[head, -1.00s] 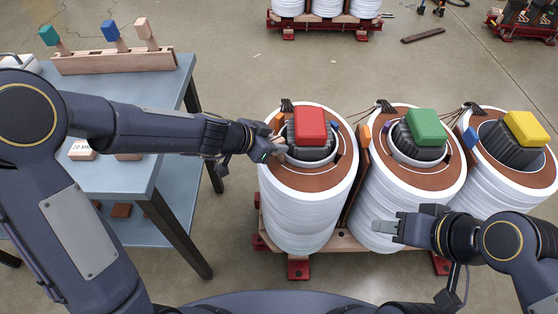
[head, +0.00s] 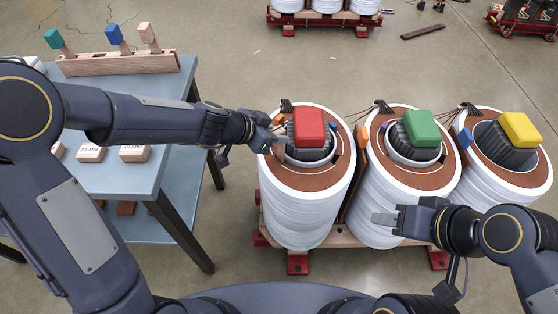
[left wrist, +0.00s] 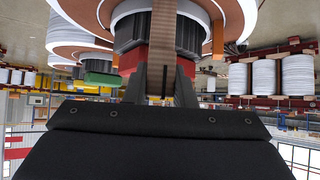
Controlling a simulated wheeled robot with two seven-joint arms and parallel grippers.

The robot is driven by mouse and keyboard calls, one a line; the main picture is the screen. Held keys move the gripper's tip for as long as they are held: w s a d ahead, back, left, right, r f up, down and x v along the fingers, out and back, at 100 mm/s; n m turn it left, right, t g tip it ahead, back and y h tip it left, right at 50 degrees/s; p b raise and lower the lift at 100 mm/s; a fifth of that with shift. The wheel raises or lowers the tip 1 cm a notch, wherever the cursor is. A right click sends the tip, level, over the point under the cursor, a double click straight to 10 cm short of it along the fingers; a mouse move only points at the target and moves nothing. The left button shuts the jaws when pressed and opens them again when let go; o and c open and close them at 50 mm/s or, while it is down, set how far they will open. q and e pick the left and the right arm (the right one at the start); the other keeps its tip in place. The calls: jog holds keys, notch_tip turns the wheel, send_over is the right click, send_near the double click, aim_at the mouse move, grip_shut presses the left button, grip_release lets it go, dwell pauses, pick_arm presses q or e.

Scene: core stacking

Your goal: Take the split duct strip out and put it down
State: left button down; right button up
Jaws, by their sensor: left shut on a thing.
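My left gripper (head: 278,146) is at the left side of the red block (head: 309,127) on the nearest white coil (head: 305,205). In the left wrist view my left gripper (left wrist: 163,88) is shut on a narrow brown strip (left wrist: 162,50), which looks like the split duct strip. The strip runs from between the fingers up across the coil's ring. I cannot tell how much of it is still inside the coil. The red block (left wrist: 142,78) sits close behind the fingers there. My right gripper (head: 385,219) is in front of the middle coil, apart from it; its finger gap is unclear.
Two more white coils carry a green block (head: 422,127) and a yellow block (head: 521,128). A blue table (head: 140,178) at left holds a wooden rack (head: 118,65) with colored-handled tools and marked wooden blocks (head: 134,153). Floor shows between table and coils.

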pick_arm(q)
jog(key=shift+r+p, duration=2.4)
jog(key=shift+r, duration=0.8)
jog(key=shift+f, duration=0.1)
